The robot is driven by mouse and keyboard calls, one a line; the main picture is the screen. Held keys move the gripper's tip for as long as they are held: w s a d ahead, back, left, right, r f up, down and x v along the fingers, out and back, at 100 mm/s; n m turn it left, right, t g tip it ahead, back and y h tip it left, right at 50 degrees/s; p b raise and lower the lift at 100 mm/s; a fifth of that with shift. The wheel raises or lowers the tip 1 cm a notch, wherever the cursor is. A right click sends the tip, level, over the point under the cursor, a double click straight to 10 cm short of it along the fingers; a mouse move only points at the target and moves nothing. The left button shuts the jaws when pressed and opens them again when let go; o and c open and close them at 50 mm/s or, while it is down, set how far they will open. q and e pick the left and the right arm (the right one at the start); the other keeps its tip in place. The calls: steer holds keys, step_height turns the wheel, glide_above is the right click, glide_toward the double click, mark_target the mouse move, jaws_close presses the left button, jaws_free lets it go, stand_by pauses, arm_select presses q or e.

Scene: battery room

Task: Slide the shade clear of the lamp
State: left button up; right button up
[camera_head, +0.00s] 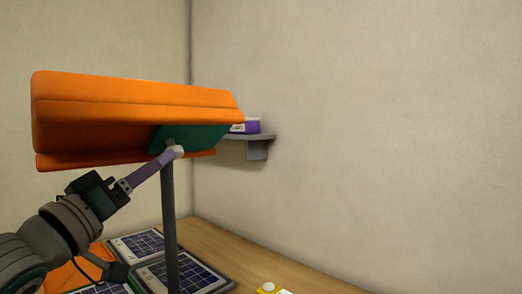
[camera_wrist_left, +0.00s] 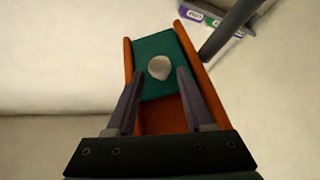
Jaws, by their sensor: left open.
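A long orange housing (camera_head: 130,110) sits on a dark grey post (camera_head: 171,225) in the head view. A green panel (camera_head: 205,138) lies at its underside and bears a pale rounded knob (camera_head: 179,150). In the left wrist view the green panel (camera_wrist_left: 153,45) sits between two orange side walls (camera_wrist_left: 205,85), with the knob (camera_wrist_left: 159,68) on it. I cannot tell for sure which part is the shade. My left gripper (camera_head: 172,156) is open, its purple fingers either side of the knob, close to their tips; contact is unclear. My right gripper is out of view.
A grey wall shelf (camera_head: 257,141) holds a purple and white box (camera_head: 252,126) behind the housing. Solar panels (camera_head: 188,272) lie on the wooden table (camera_head: 235,252) below. A yellow object (camera_head: 268,290) stands at the front edge of view. The space right of the housing is free.

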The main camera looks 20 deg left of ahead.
mark_target(191, 139)
arm_select(q)
steer(key=shift+x, duration=2.65)
jaws_close()
steer(key=shift+d, duration=0.1)
